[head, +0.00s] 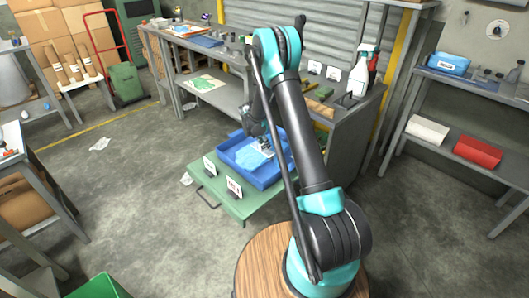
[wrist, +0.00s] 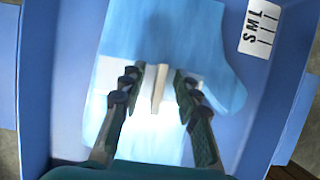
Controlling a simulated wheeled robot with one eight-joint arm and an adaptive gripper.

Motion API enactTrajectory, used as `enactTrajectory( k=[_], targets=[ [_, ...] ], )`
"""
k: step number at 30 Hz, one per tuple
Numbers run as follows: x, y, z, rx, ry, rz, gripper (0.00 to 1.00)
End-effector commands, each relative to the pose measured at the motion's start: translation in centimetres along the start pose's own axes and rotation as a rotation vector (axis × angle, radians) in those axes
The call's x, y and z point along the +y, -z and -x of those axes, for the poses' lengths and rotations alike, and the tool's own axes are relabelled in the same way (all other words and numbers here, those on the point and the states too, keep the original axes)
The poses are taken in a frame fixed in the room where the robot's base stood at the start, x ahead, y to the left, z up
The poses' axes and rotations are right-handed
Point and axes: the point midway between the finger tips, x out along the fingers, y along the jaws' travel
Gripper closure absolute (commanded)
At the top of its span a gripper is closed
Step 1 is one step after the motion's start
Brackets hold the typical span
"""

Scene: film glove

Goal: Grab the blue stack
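The light blue stack (wrist: 215,50) lies flat inside a blue tray (wrist: 75,45) in the wrist view. I cannot tell how far the fingertips are above the sheets. In the head view the blue tray (head: 283,178) sits on a pulled-out green drawer, and my gripper (head: 262,143) reaches down into it, partly covering the stack (head: 240,158).
Small signs stand on the green drawer (head: 215,200) in front of the tray. The tray walls surround my gripper. A workbench (head: 215,85) rises behind, with a spray bottle (head: 359,75) on the right.

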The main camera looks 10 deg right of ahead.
Motion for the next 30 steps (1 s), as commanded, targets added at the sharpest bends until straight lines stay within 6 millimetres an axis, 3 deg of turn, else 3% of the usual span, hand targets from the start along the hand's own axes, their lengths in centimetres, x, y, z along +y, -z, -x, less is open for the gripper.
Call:
enactTrajectory(
  k=[1, 9, 30],
  targets=[
    [0.0, 0.0, 0.01, 0.0, 0.0, 0.0, 0.69],
    [0.0, -0.01, 0.03, 0.0, 0.0, 0.0, 1.0],
    [-0.01, -0.29, 0.72, 0.0, 0.0, 0.0, 1.0]
  ],
)
